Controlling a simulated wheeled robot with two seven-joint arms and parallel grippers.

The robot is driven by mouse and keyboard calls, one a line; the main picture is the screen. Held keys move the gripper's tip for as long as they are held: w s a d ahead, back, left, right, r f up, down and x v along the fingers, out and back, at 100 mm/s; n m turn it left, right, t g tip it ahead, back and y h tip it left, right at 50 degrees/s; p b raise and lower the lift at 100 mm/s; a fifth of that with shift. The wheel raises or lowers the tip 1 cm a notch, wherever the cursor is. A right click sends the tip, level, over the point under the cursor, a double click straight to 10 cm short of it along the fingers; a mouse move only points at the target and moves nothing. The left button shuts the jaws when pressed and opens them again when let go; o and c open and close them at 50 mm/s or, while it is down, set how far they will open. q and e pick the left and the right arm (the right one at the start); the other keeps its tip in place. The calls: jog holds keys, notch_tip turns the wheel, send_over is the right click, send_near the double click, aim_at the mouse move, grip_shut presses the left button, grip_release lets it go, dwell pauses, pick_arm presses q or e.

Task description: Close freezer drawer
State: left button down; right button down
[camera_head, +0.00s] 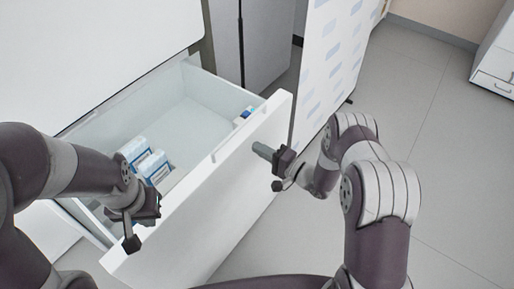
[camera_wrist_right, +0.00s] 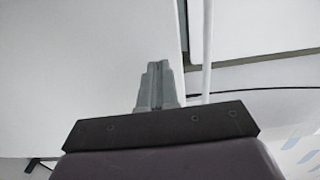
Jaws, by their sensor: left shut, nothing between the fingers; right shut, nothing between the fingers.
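The white freezer drawer (camera_head: 208,205) is pulled out of the white freezer body (camera_head: 85,50) and stands open. Its inside shows, with a few small blue-and-white boxes (camera_head: 150,165) and another small item (camera_head: 243,116) at the right corner. My right gripper (camera_head: 262,151) is shut and empty, its fingertips at the outer face of the drawer front near the right end; contact is unclear. In the right wrist view its fingers (camera_wrist_right: 156,85) point at a white panel. My left gripper (camera_head: 130,240) is shut and empty, over the drawer front's left part.
A patterned white panel (camera_head: 330,65) stands to the right of the drawer, with a grey cabinet (camera_head: 268,40) behind it. A white drawer unit (camera_head: 497,65) is at the far right. The tiled floor (camera_head: 440,150) on the right is clear.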

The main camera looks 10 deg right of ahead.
pick_arm(q)
jog(key=shift+f, duration=0.15)
pick_arm(e)
jog(key=shift+x, duration=0.8)
jog(key=shift+w+a, duration=0.1)
